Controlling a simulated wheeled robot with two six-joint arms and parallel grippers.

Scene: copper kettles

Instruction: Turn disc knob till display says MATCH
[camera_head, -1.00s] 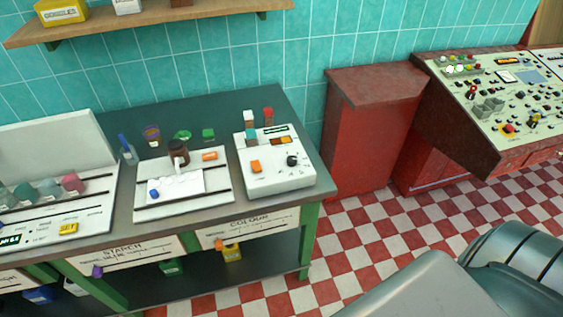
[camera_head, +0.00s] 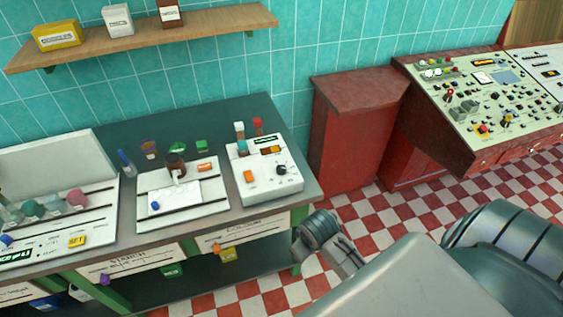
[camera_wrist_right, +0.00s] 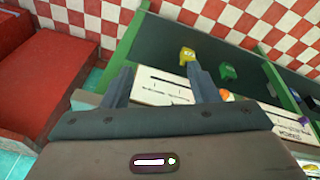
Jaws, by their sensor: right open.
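A white colour-test box (camera_head: 260,178) stands at the right end of the green bench. A black disc knob (camera_head: 281,170) sits on the right of its sloping top. A small dark display (camera_head: 266,141) is near the box's back edge; its text is too small to read. My right gripper (camera_wrist_right: 160,82) is open and empty in the right wrist view, over the bench front and lower shelf. In the head view the end of my right arm is in front of and below the box, apart from the knob. My left gripper is not in view.
A white tray with a brown bottle (camera_head: 176,165) stands left of the box. An orange block (camera_head: 249,176) is on the box, and red-capped and white vials (camera_head: 257,127) stand at its back. A red cabinet (camera_head: 355,130) and a control console (camera_head: 480,100) are to the right.

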